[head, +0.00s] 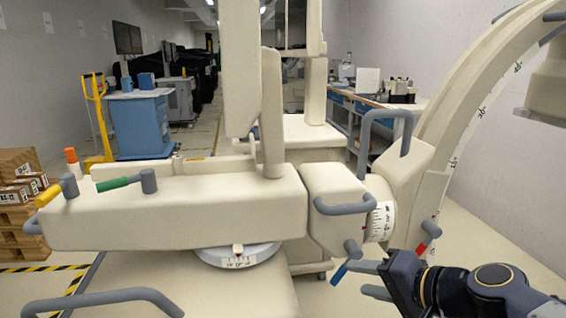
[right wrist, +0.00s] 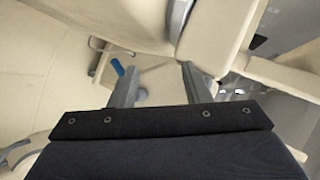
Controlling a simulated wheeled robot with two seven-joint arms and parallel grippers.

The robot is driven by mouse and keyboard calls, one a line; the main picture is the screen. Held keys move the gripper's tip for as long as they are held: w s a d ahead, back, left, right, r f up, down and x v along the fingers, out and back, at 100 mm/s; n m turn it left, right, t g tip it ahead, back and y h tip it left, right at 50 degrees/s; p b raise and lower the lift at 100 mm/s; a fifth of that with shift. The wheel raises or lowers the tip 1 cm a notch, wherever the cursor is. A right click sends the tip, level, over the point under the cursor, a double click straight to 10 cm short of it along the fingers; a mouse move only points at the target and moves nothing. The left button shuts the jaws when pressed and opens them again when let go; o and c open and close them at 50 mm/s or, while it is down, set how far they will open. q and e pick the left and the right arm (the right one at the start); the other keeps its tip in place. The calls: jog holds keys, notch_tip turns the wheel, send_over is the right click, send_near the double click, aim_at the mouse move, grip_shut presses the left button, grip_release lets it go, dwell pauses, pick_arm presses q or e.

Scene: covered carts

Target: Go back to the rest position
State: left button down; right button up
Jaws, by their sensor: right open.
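My right gripper (head: 360,278) is at the lower right of the head view, with its two grey fingers apart and nothing between them. Its fingers also show spread in the right wrist view (right wrist: 160,72), on either side of an empty gap. A short blue-tipped lever (head: 339,275) lies just left of the fingertips in the head view; it also shows in the right wrist view (right wrist: 117,67), near the left finger. Whether they touch is unclear, but the jaws are not around it. My left gripper is not in view.
A large cream C-arm machine (head: 180,212) fills the middle, with its curved arm (head: 480,90) on the right. A grey rail (head: 100,298) is at lower left. Boxes on a pallet (head: 15,215) stand far left.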

jog(key=s+d+f+n+g+h, duration=0.2)
jog(key=s+f+n, duration=0.1)
jog(key=s+f, duration=0.55)
jog(key=s+d+f+n+g+h, duration=0.2)
jog(key=s+f, duration=0.3)
jog(key=s, duration=0.6)
notch_tip(320, 180, up, 16)
jog(key=p, duration=1.5)
jog(key=shift+w+d+f, duration=0.15)
jog(key=shift+w+f, duration=0.1)
jog(key=shift+w, duration=0.05)
